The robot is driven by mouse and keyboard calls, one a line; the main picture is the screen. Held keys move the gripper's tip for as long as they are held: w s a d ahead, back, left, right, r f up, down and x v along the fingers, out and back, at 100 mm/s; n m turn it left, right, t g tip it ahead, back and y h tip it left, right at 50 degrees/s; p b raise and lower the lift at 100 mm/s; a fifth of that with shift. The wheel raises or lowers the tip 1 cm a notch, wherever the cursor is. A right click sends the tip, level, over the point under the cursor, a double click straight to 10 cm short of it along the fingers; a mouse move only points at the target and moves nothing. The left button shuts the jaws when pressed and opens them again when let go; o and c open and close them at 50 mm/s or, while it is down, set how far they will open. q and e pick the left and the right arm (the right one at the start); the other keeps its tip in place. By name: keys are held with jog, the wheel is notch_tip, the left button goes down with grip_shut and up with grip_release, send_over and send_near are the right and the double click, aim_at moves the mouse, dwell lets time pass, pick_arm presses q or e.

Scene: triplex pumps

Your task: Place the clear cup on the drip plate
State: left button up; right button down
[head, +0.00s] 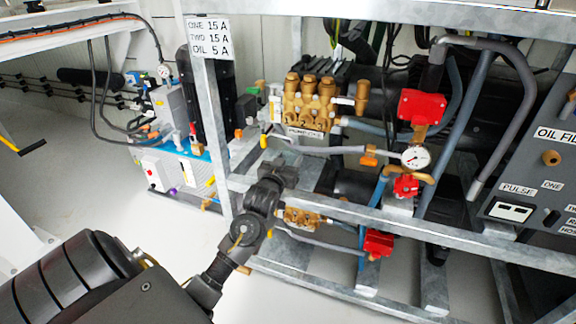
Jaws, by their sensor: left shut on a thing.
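My left arm reaches in from the bottom left, and its gripper (279,168) is at the pump frame, below the upper brass pump (312,100). The gripper is shut on a faint, see-through thing at its fingertips, which looks like the clear cup (283,147); its outline is hard to make out. A flat grey metal surface (318,170) lies just right of the gripper, under the pump. It may be the drip plate, but I cannot tell for sure. I cannot tell whether the cup touches it. My right gripper is not in view.
A galvanised frame rail (370,212) runs in front of the pumps, with an upright post (211,125) left of the gripper. Grey hoses, red valve blocks (421,107) and a gauge (415,158) crowd the right side. The white floor (130,225) at left is clear.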

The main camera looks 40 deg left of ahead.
pick_arm(q)
jog(key=shift+f, duration=0.35)
jog(key=shift+f, duration=0.1)
jog(key=o, duration=1)
